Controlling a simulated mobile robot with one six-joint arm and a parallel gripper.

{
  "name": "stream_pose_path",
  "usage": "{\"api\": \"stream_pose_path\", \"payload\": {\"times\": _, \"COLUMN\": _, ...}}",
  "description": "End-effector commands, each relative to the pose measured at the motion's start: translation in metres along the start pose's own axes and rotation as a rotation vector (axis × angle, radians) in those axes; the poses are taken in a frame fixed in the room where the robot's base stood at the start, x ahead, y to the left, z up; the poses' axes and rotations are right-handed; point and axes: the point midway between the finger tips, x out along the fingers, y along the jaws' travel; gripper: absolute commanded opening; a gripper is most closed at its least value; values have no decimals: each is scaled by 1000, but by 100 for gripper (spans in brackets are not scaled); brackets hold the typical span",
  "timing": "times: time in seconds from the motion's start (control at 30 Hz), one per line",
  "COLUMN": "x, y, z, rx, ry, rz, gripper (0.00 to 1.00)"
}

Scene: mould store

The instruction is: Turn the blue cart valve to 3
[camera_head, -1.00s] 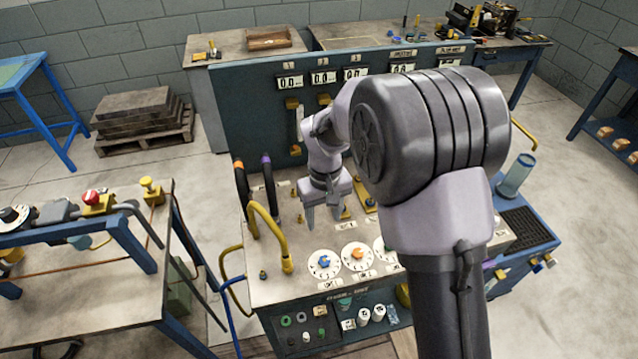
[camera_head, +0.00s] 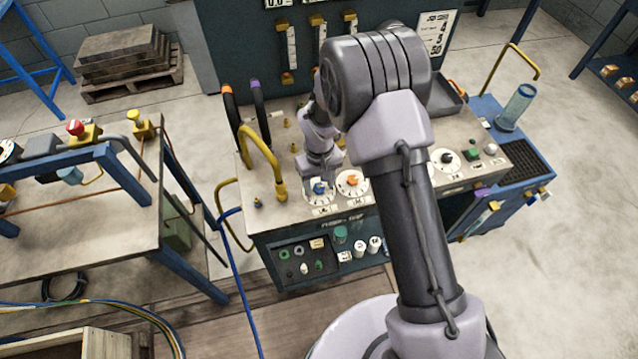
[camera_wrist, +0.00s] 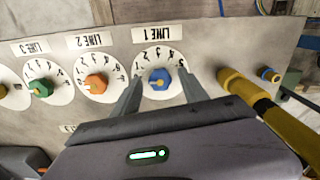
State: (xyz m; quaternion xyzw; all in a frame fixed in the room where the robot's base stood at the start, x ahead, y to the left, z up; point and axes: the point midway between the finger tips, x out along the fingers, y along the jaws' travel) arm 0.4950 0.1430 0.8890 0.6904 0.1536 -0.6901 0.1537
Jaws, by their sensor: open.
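The blue valve knob (camera_wrist: 159,80) sits on a white numbered dial under the label LINE 1, which is upside down in the wrist view. It also shows in the head view (camera_head: 319,188), at the left of the dial row on the cart (camera_head: 290,222). It has a light pointer mark, but I cannot tell which number it points to. My gripper (camera_wrist: 160,76) is open, with one finger on each side of the blue knob, over the dial. I cannot tell whether either finger touches the knob. In the head view my gripper (camera_head: 322,178) is just above this dial.
The orange knob (camera_wrist: 96,84) and green knob (camera_wrist: 41,88) sit on neighbouring dials. A yellow curved pipe (camera_wrist: 240,92) stands close on the other side of the blue dial. A workbench (camera_head: 75,225) stands left of the cart.

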Motion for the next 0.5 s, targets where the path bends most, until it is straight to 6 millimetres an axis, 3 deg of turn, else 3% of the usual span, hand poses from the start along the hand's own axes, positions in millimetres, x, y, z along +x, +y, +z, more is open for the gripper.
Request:
{"api": "stream_pose_path", "payload": {"times": 0.1, "x": 0, "y": 0, "z": 0, "rx": 0, "ry": 0, "rz": 0, "gripper": 51}}
{"api": "stream_pose_path", "payload": {"times": 0.37, "x": -1, "y": 0, "z": 0, "rx": 0, "ry": 0, "rz": 0, "gripper": 0}}
{"api": "stream_pose_path", "payload": {"times": 0.5, "x": -1, "y": 0, "z": 0, "rx": 2, "ry": 0, "rz": 0, "gripper": 0}}
